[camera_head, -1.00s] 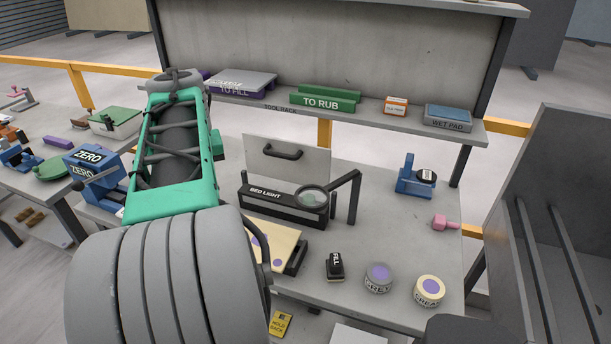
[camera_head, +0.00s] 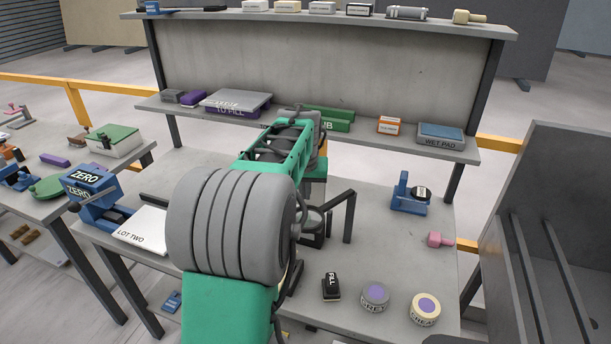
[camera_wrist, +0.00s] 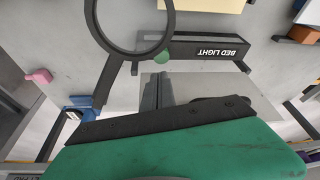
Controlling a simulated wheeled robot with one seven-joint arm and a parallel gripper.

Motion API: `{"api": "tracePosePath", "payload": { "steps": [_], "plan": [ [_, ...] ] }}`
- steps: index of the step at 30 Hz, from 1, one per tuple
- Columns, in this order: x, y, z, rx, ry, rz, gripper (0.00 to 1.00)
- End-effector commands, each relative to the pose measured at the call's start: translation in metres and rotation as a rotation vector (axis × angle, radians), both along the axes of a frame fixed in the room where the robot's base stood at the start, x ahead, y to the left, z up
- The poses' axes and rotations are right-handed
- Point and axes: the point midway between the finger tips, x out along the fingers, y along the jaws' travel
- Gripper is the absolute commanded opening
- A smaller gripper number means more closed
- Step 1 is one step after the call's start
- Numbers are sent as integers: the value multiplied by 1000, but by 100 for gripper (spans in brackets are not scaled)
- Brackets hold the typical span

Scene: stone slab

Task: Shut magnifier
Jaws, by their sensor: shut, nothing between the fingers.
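The magnifier is a black ring lens on a jointed black arm. In the head view its arm (camera_head: 348,210) stands right of my own arm, and the lens (camera_head: 313,220) is partly hidden behind my arm. In the wrist view the magnifier ring (camera_wrist: 172,30) is cut by the top edge, with its black arm running down left. A small green rounded piece sits at the ring's edge; I cannot tell what it belongs to. My gripper (camera_wrist: 158,77) is shut and empty, pointing toward the ring; I cannot tell whether they touch. The black BED LIGHT box (camera_wrist: 207,50) lies beside the ring.
A grey panel with a handle (camera_wrist: 215,85) stands by the box. The FILL bottle (camera_head: 331,287), two round tins (camera_head: 375,297) and a blue holder (camera_head: 408,203) stand on the slab. A tool rack shelf (camera_head: 365,140) runs behind.

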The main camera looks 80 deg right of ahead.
Motion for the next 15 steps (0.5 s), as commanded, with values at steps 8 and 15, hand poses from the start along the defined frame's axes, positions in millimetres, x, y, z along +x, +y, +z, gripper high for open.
{"api": "tracePosePath", "payload": {
  "steps": [8,15],
  "plan": [
    [-4,24,3,-4,-1,0,0],
    [-4,24,2,-4,-1,0,0]
  ]
}}
